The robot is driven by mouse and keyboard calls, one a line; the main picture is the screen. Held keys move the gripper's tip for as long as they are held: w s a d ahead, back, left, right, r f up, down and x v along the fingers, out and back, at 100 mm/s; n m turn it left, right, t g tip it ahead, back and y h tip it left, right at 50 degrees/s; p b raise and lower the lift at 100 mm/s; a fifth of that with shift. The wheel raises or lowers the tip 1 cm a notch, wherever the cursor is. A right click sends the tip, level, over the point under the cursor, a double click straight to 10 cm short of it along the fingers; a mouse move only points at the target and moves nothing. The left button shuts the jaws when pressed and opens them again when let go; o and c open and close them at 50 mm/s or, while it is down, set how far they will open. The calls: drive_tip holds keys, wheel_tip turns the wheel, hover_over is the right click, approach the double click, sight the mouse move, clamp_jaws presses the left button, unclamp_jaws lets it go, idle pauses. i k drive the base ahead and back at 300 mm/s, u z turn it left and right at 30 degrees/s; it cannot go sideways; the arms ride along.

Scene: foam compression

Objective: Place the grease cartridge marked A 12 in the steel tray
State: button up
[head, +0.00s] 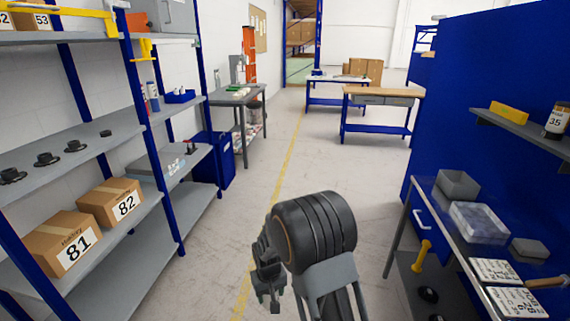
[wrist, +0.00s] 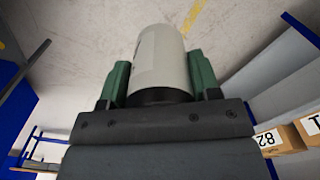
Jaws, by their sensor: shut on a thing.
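My gripper (wrist: 159,72) is shut on a pale grey cylinder (wrist: 160,58) with a dark end, which looks like the grease cartridge. Its green-lined fingers press on both sides of it. No A 12 marking can be read on the side that shows. In the head view my arm hides the cylinder, and only part of my gripper (head: 268,275) shows, held over the open aisle floor.
The right bench (head: 430,200) also holds a clear plastic box (head: 480,222), a small grey block (head: 528,249) and number cards (head: 497,271). A blue panel (head: 490,70) rises behind it. Left shelves hold cartons 81 (head: 62,243) and 82 (head: 111,203). The aisle floor (head: 300,150) is clear.

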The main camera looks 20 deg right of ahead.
sight(475, 216)
drive_tip(key=z, duration=0.5)
drive_tip(key=i, duration=1.25)
drive_tip(key=z, duration=1)
